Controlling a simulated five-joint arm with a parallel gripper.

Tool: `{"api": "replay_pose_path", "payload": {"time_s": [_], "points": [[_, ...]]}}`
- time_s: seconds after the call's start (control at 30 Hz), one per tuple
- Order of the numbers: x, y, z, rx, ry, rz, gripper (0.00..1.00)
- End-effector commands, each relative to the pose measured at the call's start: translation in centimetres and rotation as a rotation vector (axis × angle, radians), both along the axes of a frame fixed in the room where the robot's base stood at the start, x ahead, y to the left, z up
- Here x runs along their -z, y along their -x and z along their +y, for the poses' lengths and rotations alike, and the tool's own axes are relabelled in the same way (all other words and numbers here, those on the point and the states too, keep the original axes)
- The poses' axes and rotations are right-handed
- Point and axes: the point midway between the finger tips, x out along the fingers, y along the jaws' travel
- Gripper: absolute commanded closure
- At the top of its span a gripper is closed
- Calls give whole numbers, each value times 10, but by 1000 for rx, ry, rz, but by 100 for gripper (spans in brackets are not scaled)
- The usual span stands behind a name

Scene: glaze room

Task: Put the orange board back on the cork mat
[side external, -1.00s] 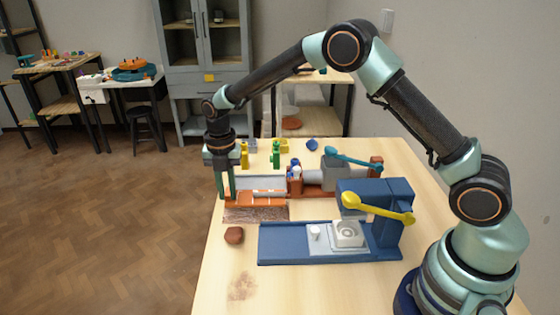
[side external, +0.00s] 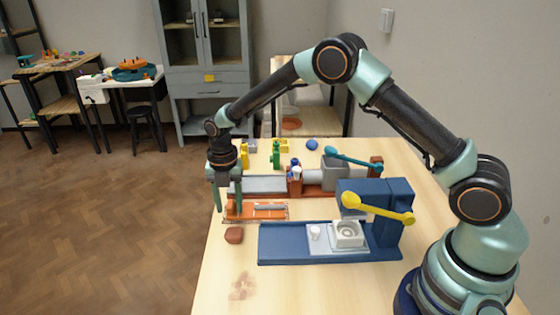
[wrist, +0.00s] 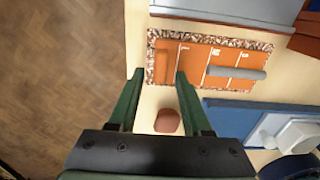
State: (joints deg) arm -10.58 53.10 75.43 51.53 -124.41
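The orange board (side external: 243,212) lies flat on the cork mat (wrist: 265,46), whose speckled border shows around it in the wrist view. The board (wrist: 192,68) carries a grey rod (wrist: 236,73) lying across its right half. My gripper (side external: 221,208) is low at the left end of the board in the side view. In the wrist view its two green fingers (wrist: 159,74) are spread apart at the board's left end, with nothing clamped between them. The exact gap between fingertips and board cannot be told. Most of the mat is hidden under the board.
A reddish-brown lump (side external: 234,235) lies just in front of the board. A blue press (side external: 290,246) with a yellow lever stands to the right. A grey station (side external: 264,184) with a teal lever is behind. The table's left edge is close to my gripper.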

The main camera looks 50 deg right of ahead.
Motion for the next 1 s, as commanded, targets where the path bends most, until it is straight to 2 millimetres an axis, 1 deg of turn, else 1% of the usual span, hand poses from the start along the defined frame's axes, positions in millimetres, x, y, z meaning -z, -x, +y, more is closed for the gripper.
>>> {"api": "replay_pose_path", "payload": {"time_s": [0.17,0.27,0.37,0.6,0.7,0.8,1.0], "points": [[-4,0,0,0,0,-1,51],[-15,-1,0,0,-1,-2,51],[-33,-1,0,0,-1,-5,51],[-83,-1,0,0,-1,-5,51],[-99,-1,0,0,-1,-4,51],[-112,-1,0,0,-1,-2,51],[-128,2,-2,28,-1,-7,51]]}}
